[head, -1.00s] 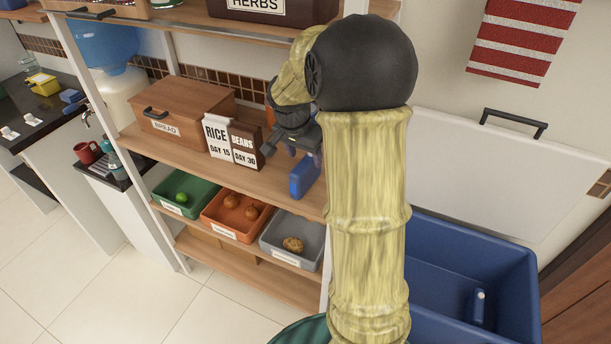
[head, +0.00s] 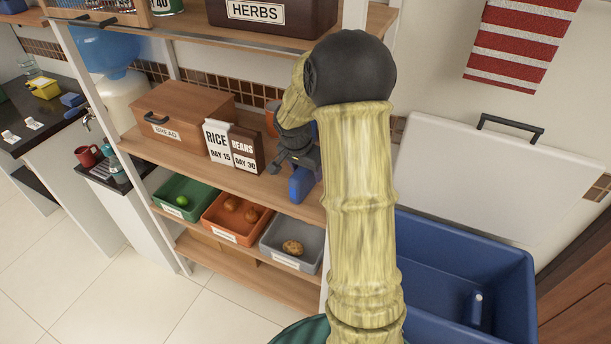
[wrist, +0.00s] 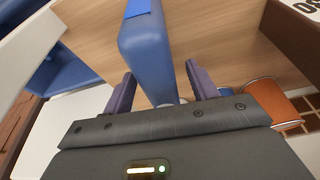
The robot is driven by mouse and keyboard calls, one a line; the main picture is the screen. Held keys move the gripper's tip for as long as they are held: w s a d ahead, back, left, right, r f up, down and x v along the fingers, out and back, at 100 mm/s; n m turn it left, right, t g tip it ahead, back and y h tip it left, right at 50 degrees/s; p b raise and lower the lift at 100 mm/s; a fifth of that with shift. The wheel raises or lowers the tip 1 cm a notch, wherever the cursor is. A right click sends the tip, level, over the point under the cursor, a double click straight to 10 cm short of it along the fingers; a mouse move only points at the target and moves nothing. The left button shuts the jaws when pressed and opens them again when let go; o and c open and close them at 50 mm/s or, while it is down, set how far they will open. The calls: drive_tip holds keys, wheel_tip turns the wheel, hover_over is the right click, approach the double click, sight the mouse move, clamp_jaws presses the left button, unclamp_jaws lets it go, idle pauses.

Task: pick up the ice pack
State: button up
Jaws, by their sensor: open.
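The blue ice pack (head: 302,186) stands upright on the middle wooden shelf, right of the rice and beans boxes. In the wrist view the ice pack (wrist: 150,55) lies between the two purple fingers. My gripper (head: 293,163) is at the ice pack, and its dark body hides part of it. My gripper in the wrist view (wrist: 160,88) is open, one finger on each side of the pack, with a visible gap at each side.
The rice box (head: 217,141) and beans box (head: 246,150) stand to the left, near the bread box (head: 178,118). An orange can (wrist: 268,98) is close to the right finger. An open blue cooler (head: 520,290) stands at the right. The herbs box (head: 270,16) is on the shelf above.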

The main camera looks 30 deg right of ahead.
drive_tip(key=shift+w+d+f, duration=0.1)
drive_tip(key=shift+d+f, duration=0.05)
drive_tip(key=shift+f, duration=0.55)
drive_tip(key=shift+f+b, duration=0.25)
drive_tip(key=shift+b, duration=0.1)
idle(0.4)
clamp_jaws()
idle(0.3)
